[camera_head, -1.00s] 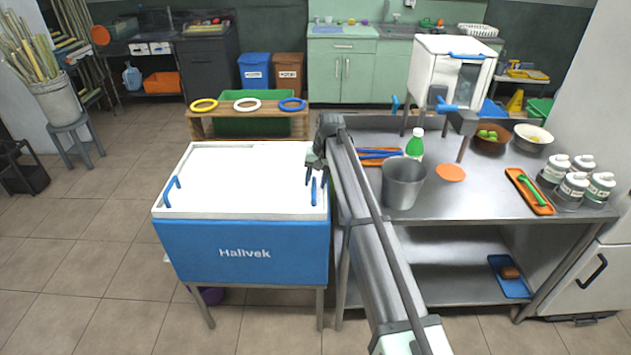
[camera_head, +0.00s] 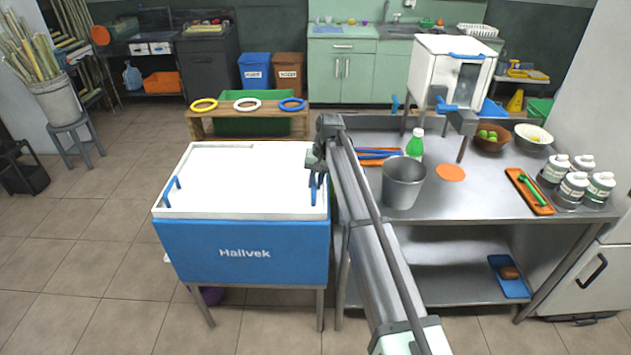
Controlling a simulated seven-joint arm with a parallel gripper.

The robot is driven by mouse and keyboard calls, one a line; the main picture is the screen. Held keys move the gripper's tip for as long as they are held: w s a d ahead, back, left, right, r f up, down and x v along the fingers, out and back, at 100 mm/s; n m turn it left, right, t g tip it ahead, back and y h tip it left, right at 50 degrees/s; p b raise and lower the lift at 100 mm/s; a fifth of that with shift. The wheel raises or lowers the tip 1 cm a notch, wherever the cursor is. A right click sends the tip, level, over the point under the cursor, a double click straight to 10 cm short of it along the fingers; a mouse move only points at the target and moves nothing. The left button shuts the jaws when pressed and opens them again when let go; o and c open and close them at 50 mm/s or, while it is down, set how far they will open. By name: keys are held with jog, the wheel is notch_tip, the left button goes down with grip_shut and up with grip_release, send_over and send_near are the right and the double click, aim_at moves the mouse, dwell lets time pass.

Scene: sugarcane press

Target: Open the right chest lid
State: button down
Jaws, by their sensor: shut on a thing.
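The blue chest (camera_head: 243,252) marked "Halivek" stands on metal legs left of the steel table. Its white top (camera_head: 235,185) lies flat and closed. One blue handle (camera_head: 172,188) is at the left side of the top. Another blue handle (camera_head: 313,194) is at the right side, partly hidden by my gripper. My gripper (camera_head: 315,177) points down over the right side of the top and is shut on this right handle. The seam between the lids cannot be made out.
A wooden rack (camera_head: 200,124) with rings stands behind the chest. The floor left of the chest is clear.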

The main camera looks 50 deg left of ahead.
dwell(0.3)
send_over(261, 194)
dwell(0.5)
jog(key=c, duration=1.1)
grip_release()
jog(key=shift+d, duration=0.1)
notch_tip(261, 194, up, 14)
jog(key=w+d, duration=0.1)
jog(key=d, duration=0.1)
jog(key=shift+w+f, duration=0.25)
jog(key=shift+w, duration=0.15)
